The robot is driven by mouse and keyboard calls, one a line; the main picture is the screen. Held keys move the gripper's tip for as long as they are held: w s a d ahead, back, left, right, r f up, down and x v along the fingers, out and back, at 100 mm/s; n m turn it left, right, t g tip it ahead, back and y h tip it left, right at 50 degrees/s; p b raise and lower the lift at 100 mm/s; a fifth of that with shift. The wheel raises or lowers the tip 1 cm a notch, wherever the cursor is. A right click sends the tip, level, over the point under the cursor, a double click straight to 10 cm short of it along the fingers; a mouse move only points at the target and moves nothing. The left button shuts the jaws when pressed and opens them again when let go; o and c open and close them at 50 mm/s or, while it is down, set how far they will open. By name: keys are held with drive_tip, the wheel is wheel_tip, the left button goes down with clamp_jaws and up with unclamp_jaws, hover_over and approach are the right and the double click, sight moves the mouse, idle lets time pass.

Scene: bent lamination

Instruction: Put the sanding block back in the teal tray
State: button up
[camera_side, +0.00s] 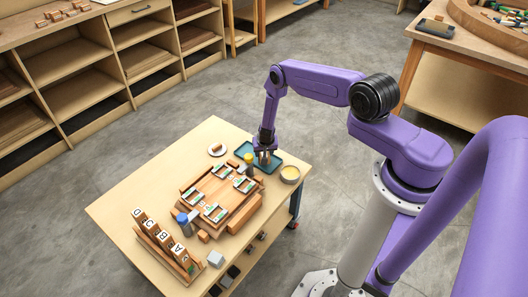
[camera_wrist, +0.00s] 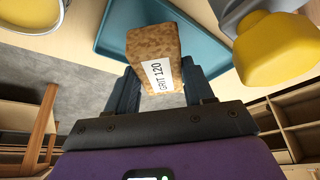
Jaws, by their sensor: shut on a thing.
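The sanding block, a brown speckled block with a white "GRIT 120" label, is between my fingers in the wrist view (camera_wrist: 153,50). My gripper (camera_wrist: 160,80) is shut on it. The teal tray (camera_wrist: 118,28) lies beyond and behind the block in that view. In the side view my gripper (camera_side: 265,157) points down over the teal tray (camera_side: 274,167), and the block there is mostly hidden by the fingers. I cannot tell whether the block touches the tray floor.
A yellow-capped bottle (camera_side: 249,162) stands close beside the tray, also large at right in the wrist view (camera_wrist: 275,48). A bowl with yellow contents (camera_side: 290,173) is at the tray's right.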

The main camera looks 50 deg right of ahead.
drive_tip(key=shift+f, duration=0.55)
drive_tip(key=o, duration=1)
